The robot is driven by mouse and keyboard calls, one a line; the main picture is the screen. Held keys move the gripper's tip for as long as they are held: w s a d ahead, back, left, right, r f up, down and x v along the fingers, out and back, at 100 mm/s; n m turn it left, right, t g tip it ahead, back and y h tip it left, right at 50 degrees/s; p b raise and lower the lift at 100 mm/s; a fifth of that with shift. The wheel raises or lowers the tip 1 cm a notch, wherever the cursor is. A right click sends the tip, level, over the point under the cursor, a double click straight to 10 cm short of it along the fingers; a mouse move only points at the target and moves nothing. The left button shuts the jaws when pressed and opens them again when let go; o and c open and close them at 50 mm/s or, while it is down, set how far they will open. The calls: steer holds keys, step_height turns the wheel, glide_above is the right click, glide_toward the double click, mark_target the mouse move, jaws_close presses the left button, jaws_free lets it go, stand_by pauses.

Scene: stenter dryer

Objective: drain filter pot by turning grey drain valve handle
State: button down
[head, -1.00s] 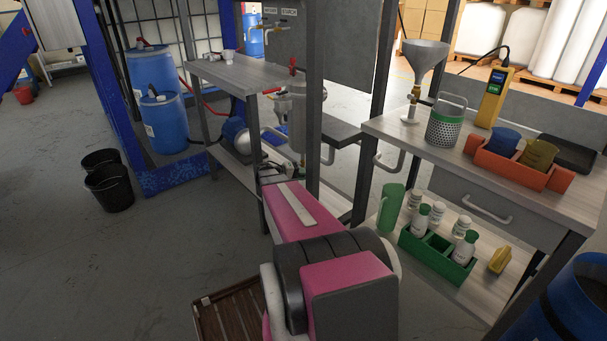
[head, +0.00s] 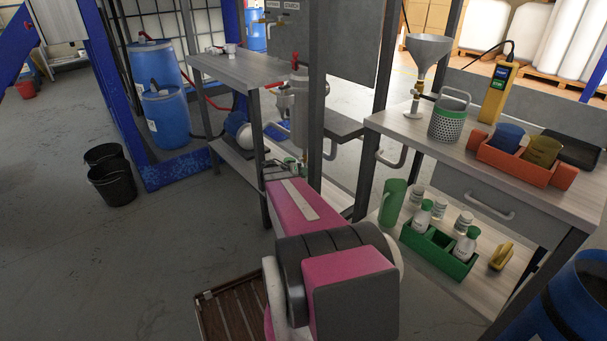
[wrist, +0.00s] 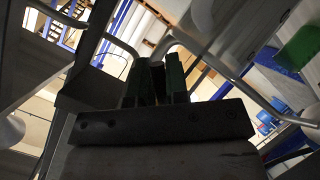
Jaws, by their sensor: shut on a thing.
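The filter pot (head: 299,104) is a pale metal vessel behind a dark upright post in the head view. A red handle shows above it. My gripper (head: 294,165) is low beneath the pot at the end of my pink arm, small and partly hidden there. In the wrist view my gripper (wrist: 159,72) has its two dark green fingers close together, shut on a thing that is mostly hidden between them. Its place below the pot fits the grey drain valve handle. A curved grey tube (wrist: 168,46) passes just beyond the fingertips. The handle's angle cannot be made out.
Dark posts stand close beside my arm. A bench (head: 400,125) at the right carries a funnel (head: 428,50), a perforated basket (head: 449,121) and an orange tray (head: 519,168). A green bottle carrier (head: 437,250) is on the lower shelf. Open floor lies left, with black buckets (head: 113,183).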

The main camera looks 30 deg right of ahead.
stand_by(0.4)
steer(key=c, duration=1.1)
jaws_free()
steer(key=shift+c, duration=0.2)
